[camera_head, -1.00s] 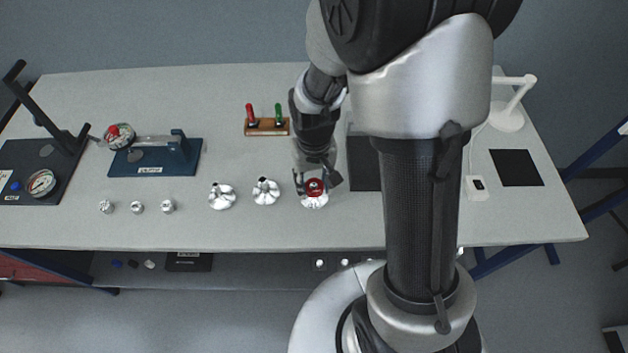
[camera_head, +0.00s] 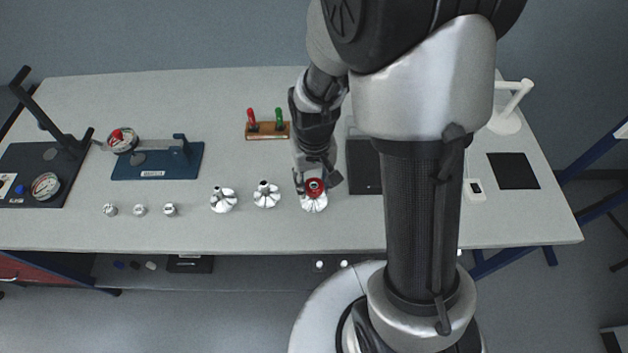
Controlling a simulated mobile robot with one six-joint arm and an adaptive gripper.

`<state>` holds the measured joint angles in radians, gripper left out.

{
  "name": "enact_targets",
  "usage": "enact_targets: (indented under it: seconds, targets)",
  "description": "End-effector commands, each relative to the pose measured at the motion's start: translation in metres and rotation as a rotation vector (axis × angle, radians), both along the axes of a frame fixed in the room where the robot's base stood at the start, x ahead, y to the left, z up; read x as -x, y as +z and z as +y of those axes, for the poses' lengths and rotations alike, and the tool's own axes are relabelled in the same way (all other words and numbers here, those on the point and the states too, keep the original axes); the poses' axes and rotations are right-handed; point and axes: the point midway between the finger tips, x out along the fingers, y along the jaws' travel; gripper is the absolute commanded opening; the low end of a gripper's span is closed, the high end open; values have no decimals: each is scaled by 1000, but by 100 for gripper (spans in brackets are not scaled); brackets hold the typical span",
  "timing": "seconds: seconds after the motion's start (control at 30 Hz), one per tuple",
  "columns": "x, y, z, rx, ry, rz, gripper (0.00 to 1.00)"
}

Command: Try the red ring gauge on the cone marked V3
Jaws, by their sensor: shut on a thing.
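The red ring gauge (camera_head: 315,187) is at the top of the rightmost silver cone-topped housing (camera_head: 314,204). My gripper (camera_head: 316,183) is shut on the ring from behind and above. At this size I cannot tell whether the ring touches the cone or hovers just over it. Two similar silver housings stand to the left, a middle one (camera_head: 266,195) and a left one (camera_head: 223,200). The V3 mark is too small to read on any of them.
A wooden stand (camera_head: 267,130) with red and green handled gauges stands behind. Several small silver parts (camera_head: 140,210) lie to the left. A blue fixture (camera_head: 157,162) is at left; a black pad (camera_head: 363,166) lies right of my gripper.

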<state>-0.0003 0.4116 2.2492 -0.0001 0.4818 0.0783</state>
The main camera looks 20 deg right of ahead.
Motion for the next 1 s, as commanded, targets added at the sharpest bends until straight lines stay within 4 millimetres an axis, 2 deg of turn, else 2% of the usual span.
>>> enact_targets:
  seconds: [1.0]
  targets:
    - [-1, 42, 0, 0, 0, -2, 12]
